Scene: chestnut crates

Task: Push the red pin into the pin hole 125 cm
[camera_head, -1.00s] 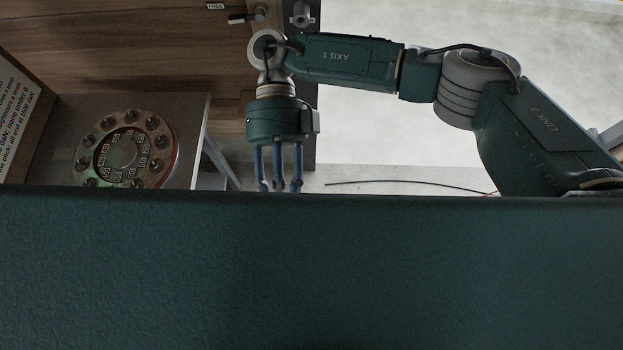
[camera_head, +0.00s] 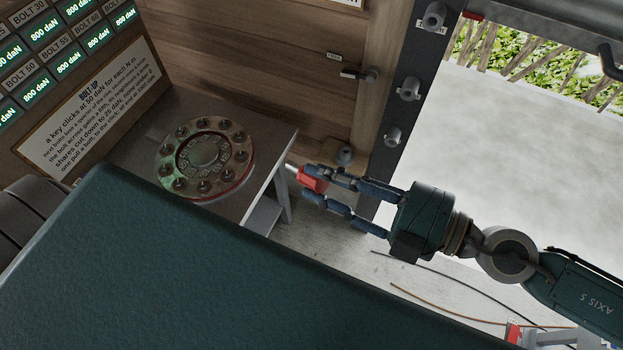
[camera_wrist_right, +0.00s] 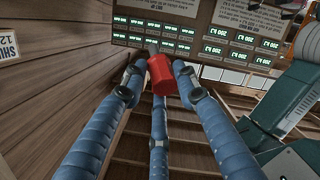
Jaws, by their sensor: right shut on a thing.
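The red pin (camera_head: 312,180) is held between the fingertips of my right gripper (camera_head: 318,186), its pale tip pointing left. In the right wrist view the red pin (camera_wrist_right: 163,76) sits between the blue fingers (camera_wrist_right: 163,85), which are shut on it. The pin is off the floor, just right of the grey stand in the picture. A dark upright strip with several grey round fittings (camera_head: 408,88) stands behind the gripper. I cannot tell which place is the 125 cm pin hole; no such label is readable. My left gripper is not in view.
A grey stand (camera_head: 262,207) carries a round flange with bolts (camera_head: 205,160). A board with text (camera_head: 95,110) and green displays (camera_head: 45,35) are at upper left. A wooden wall (camera_head: 260,65) stands behind. Cables (camera_head: 450,300) lie on the floor. A bright opening is at right.

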